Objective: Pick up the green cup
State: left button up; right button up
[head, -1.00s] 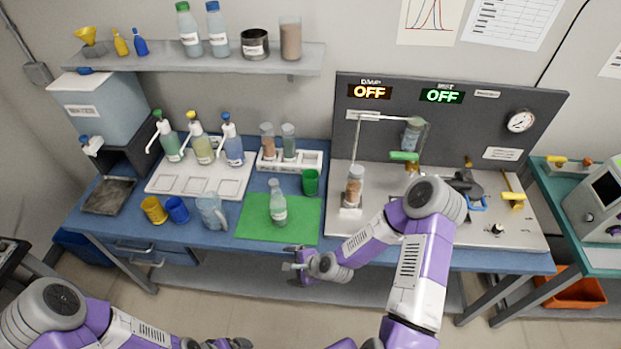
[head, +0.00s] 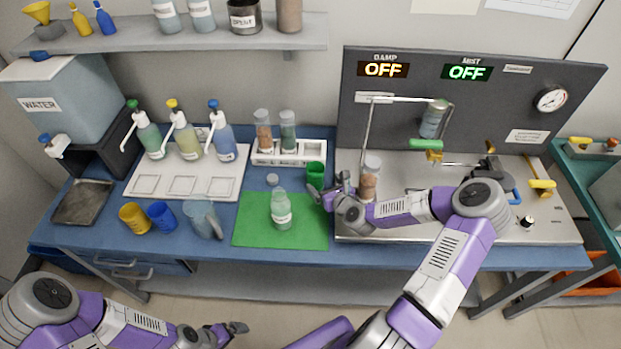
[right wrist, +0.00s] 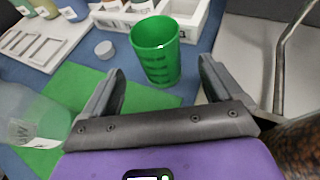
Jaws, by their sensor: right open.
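The green cup (head: 315,174) stands upright on the blue bench, at the back right corner of the green mat (head: 252,228). It also shows in the right wrist view (right wrist: 157,50), ahead of and between my open fingers. My right gripper (head: 331,190) is open and empty, just right of and in front of the cup in the head view. It shows from behind in the right wrist view (right wrist: 160,90). My left gripper (head: 236,328) is low at the front, away from the bench; its jaw state is unclear.
A clear bottle (head: 281,210) stands on the mat, with a loose cap (head: 272,180) behind it. A white rack (head: 290,153) with two vials is behind the cup. A brown-filled vial (head: 369,178) stands close to my right gripper. Yellow (head: 134,217) and blue (head: 162,216) cups stand left.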

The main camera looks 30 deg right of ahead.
aim_at(319, 181)
jog(key=shift+w+f+b, duration=0.35)
jog(key=shift+w+f, duration=0.45)
jog(key=shift+f, duration=0.1)
jog(key=shift+x, duration=1)
jog(key=b+x, duration=0.1)
jog(key=x, duration=0.4)
jog(key=shift+s+a+f, duration=0.1)
jog(key=shift+f, duration=0.1)
pick_arm(q)
jog(key=f, duration=0.1)
jog(key=w+f, duration=0.1)
jog(key=shift+f, duration=0.3)
pick_arm(e)
jog(key=shift+c, duration=0.2)
jog(key=c, duration=1)
jog(key=shift+c, duration=0.5)
jog(key=shift+r, duration=0.2)
